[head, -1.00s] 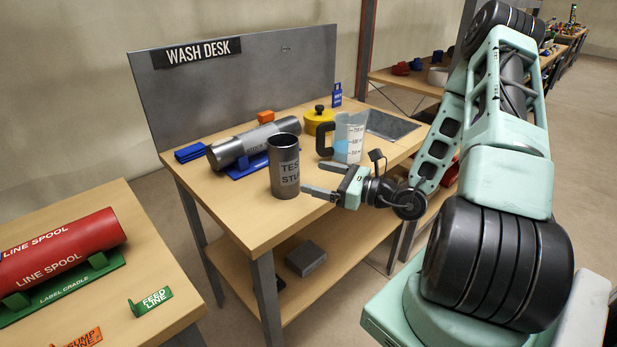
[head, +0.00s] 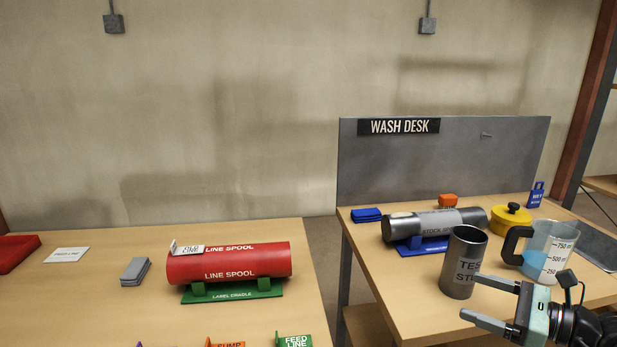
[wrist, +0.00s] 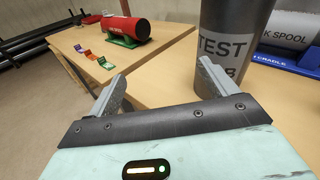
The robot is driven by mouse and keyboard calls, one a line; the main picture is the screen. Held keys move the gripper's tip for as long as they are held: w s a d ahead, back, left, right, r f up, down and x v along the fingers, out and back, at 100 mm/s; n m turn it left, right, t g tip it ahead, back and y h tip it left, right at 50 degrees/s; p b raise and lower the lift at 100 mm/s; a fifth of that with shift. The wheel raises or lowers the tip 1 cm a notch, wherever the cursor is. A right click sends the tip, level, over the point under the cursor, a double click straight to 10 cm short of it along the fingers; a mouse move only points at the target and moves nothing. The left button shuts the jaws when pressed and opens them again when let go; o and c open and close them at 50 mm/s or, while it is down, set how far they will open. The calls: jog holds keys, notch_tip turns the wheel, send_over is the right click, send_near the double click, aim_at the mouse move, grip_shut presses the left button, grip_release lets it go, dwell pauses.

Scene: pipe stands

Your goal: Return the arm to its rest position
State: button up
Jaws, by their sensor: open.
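My gripper (head: 493,301) is at the lower right in the head view, low over the front of the wash desk, with its fingers spread and nothing between them. The grey test stub (head: 463,262) stands upright on the desk, close by the fingertips. In the wrist view my gripper (wrist: 160,90) shows two spread fingers, and the test stub (wrist: 228,50) stands just beyond the right finger. I cannot tell whether finger and stub touch. Most of my arm is outside the head view.
A measuring jug (head: 550,255) stands right of the stub. The stock spool (head: 433,223) lies behind on a blue cradle (head: 420,246), with a yellow lidded pot (head: 511,218) nearby. On the left table a red line spool (head: 230,265) rests on a green cradle (head: 232,291).

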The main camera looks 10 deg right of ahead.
jog(key=s+a+n+g+h, duration=0.6)
jog(key=s+n+g, duration=0.5)
jog(key=n+g, duration=0.45)
jog(key=w+r+n+t+h, duration=0.5)
jog(key=r+n+t+h, duration=0.1)
jog(key=n, duration=0.5)
jog(key=s+a+r+n+g, duration=0.1)
jog(key=s+a+n, duration=0.2)
jog(key=s+a, duration=0.3)
jog(key=s+a+n+g+y, duration=0.1)
jog(key=s+a+n, duration=0.3)
jog(key=a, duration=0.7)
jog(key=s, duration=0.2)
jog(key=shift+s+a+r, duration=0.25)
jog(key=shift+s+r, duration=0.15)
jog(key=shift+g, duration=0.25)
